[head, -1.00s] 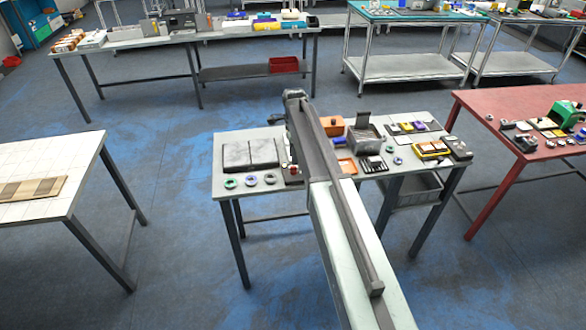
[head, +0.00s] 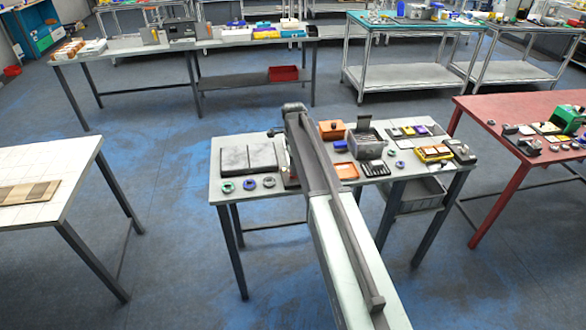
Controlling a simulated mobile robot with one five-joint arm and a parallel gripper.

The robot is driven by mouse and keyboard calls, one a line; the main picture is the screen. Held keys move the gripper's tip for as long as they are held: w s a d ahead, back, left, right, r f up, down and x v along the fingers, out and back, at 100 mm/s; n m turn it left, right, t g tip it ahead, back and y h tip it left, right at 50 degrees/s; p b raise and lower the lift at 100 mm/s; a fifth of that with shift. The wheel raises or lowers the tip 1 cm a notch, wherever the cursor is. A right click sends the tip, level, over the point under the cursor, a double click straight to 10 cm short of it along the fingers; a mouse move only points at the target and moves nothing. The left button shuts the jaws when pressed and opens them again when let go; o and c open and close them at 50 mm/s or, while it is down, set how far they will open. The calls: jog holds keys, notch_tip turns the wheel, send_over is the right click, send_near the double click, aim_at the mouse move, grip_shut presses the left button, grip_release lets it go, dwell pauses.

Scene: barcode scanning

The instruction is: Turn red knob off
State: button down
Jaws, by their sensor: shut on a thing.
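The grey work table (head: 222,194) stands in the middle of the head view. My arm reaches over it and covers part of its top. I cannot make out my gripper; the arm's far end hides that spot. No red knob can be told for certain. A small dark and reddish thing (head: 290,180) shows at the arm's left edge, partly covered by it. A small dark part (head: 273,131) sticks out left of the arm near its far end.
The table holds a flat grey panel (head: 247,158), several rings (head: 249,184) in front of it, an orange box (head: 332,130), an orange tray (head: 346,171) and a grey bin (head: 370,148). A white table (head: 70,200) is left, a red table (head: 490,112) right. Floor between is free.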

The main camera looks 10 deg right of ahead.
jog(key=shift+n, duration=0.3)
jog(key=n, duration=0.3)
jog(key=shift+n, duration=0.4)
jog(key=n, duration=0.4)
jog(key=shift+n, duration=0.3)
jog(key=n, duration=0.8)
jog(key=shift+n, duration=0.3)
jog(key=c, duration=1.5)
grip_release()
